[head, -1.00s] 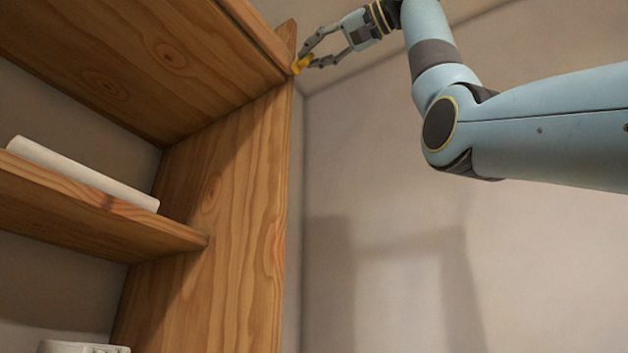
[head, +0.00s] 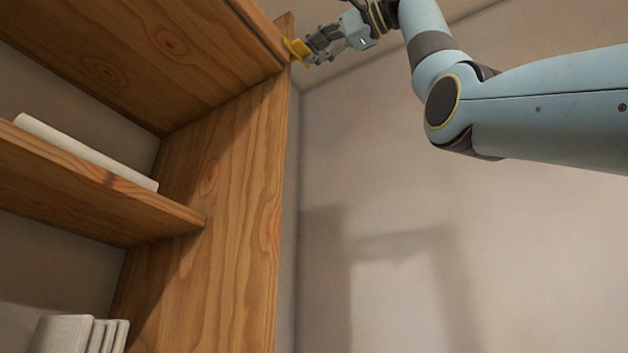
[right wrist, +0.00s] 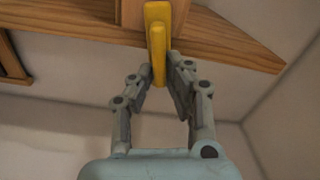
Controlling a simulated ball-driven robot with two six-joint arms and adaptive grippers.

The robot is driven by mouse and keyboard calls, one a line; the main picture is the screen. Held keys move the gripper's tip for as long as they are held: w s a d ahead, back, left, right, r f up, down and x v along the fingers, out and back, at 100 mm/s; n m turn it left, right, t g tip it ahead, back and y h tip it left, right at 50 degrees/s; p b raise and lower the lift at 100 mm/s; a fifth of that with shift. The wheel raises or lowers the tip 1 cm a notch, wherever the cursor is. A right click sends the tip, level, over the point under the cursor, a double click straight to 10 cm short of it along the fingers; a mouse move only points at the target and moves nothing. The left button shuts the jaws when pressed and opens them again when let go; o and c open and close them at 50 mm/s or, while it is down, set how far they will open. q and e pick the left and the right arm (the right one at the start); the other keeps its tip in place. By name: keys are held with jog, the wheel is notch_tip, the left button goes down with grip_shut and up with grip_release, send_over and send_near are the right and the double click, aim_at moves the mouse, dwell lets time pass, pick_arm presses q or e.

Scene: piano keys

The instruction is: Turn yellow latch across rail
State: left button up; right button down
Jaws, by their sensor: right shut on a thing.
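The yellow latch (head: 297,48) sits at the upper front corner of the wooden shelf unit. In the right wrist view the yellow latch (right wrist: 157,30) lies over the wooden rail (right wrist: 220,37), with its lower end hanging below the rail's edge. My right gripper (head: 309,51) is at the latch, shut on it. In the right wrist view the fingers of my right gripper (right wrist: 163,75) stand on both sides of the latch's lower end. My left gripper is in no view.
The wooden side panel (head: 235,220) stands below the latch. A shelf (head: 100,205) at left carries a white flat object (head: 85,152). Several white upright objects (head: 80,335) stand at the lower left. Open room lies right of the panel, before the plain wall (head: 390,180).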

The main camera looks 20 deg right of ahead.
jog(key=shift+f+m+b, duration=0.25)
jog(key=shift+m+b, duration=0.15)
jog(key=shift+m, duration=0.8)
jog(key=c, duration=1.3)
grip_release()
jog(key=shift+w+a, duration=0.1)
jog(key=shift+c, duration=0.2)
jog(key=v, duration=1.2)
jog(key=shift+w, duration=0.1)
